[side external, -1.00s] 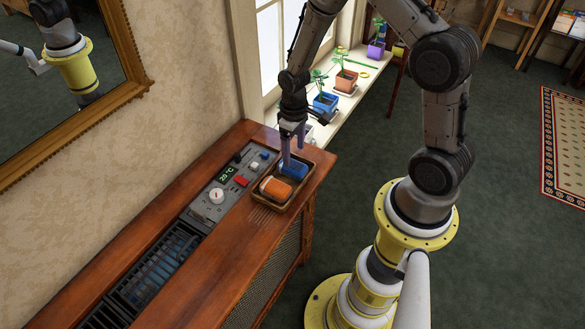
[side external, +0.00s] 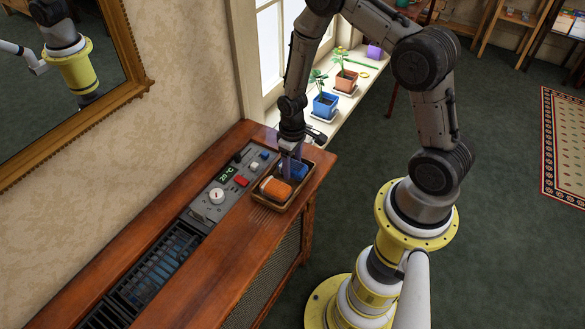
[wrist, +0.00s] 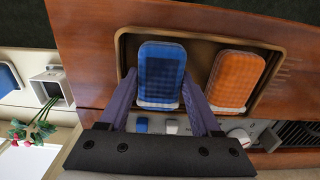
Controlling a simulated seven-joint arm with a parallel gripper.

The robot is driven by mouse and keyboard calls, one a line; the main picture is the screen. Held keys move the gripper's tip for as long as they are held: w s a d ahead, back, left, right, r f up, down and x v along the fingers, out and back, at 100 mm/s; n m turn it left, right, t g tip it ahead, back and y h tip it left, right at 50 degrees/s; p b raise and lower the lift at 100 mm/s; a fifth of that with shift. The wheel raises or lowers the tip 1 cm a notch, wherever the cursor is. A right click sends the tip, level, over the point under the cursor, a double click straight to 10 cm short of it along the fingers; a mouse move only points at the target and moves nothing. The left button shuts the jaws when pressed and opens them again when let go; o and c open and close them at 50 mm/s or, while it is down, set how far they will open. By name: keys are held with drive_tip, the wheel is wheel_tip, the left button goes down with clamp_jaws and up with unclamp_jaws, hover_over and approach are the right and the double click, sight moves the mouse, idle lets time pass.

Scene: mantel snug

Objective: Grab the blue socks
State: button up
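The blue socks (side external: 294,169) are a folded bundle in the far end of a small tray (side external: 270,205) on the wooden cabinet. They also show in the wrist view (wrist: 161,72), with a pale band at the near end. Orange socks (side external: 275,189) lie beside them in the same tray. My gripper (wrist: 160,95) is open, with one purple finger on each side of the near part of the blue socks. In the side view my gripper (side external: 290,160) is down at the tray, and I cannot tell whether the fingers touch the socks.
A control panel (side external: 228,186) with a dial and buttons lies beside the tray. A dark vent grille (side external: 160,265) is further along the cabinet top. Potted plants, including a blue pot (side external: 324,105), stand on the windowsill. The near cabinet top is clear.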

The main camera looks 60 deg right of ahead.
drive_tip(key=c, duration=0.8)
drive_tip(key=shift+r, duration=0.1)
